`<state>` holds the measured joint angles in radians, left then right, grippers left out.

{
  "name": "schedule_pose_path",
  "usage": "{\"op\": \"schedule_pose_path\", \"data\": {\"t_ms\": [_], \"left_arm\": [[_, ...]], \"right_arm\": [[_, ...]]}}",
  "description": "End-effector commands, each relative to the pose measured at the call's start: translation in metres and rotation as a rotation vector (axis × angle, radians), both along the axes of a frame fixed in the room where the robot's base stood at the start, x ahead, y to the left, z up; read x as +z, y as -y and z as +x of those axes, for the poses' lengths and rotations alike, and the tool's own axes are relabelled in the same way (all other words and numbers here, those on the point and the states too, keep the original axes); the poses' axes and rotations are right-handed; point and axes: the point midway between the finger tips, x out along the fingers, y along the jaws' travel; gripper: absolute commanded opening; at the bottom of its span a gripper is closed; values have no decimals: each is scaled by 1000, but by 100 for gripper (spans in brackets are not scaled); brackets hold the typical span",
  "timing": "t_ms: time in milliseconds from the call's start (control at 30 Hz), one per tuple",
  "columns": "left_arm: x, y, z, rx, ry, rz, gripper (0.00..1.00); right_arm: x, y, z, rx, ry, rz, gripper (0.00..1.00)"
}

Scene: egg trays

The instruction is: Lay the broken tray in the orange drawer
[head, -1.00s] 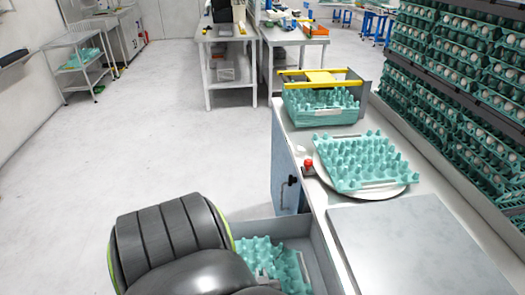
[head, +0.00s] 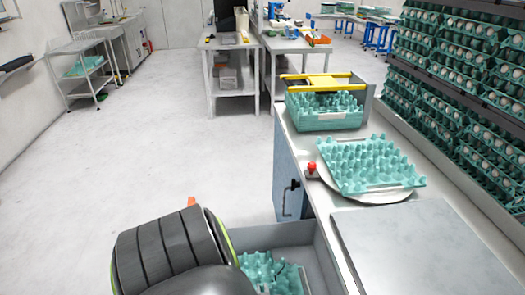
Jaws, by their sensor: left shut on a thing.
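A teal tray (head: 258,266) shows at the bottom, inside the grey walls of an open drawer (head: 322,262). My left arm covers much of the drawer, and the picture's bottom edge cuts off the rest. My left gripper (head: 268,288) is mostly hidden behind my arm at the bottom edge, shut on the teal tray. I cannot tell whether the tray rests on the drawer floor. A small orange piece (head: 192,202) shows behind my arm, perhaps part of the drawer front. My right gripper is out of view.
Another teal tray (head: 372,168) lies on a round white plate on the counter. A red button (head: 311,167) sits beside it. A stack of teal trays (head: 325,121) stands in a yellow-barred holder behind. Racks of eggs (head: 465,75) line the right. The floor at left is clear.

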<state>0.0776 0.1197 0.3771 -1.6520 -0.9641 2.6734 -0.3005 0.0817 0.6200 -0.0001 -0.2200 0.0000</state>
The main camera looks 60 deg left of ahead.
Motion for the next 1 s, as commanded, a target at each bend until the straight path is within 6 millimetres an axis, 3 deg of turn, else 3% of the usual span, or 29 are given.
{"op": "schedule_pose_path", "data": {"t_ms": [67,100,233,633,1000], "left_arm": [[-2,0,0,0,0,1,0],[-1,0,0,0,0,0,19],[-1,0,0,0,0,0,35],[2,4,-2,0,0,-1,35],[24,52,-20,1,2,-4,35]], "right_arm": [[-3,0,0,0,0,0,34],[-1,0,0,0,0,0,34],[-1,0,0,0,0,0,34],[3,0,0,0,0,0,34],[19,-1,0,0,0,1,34]]}}
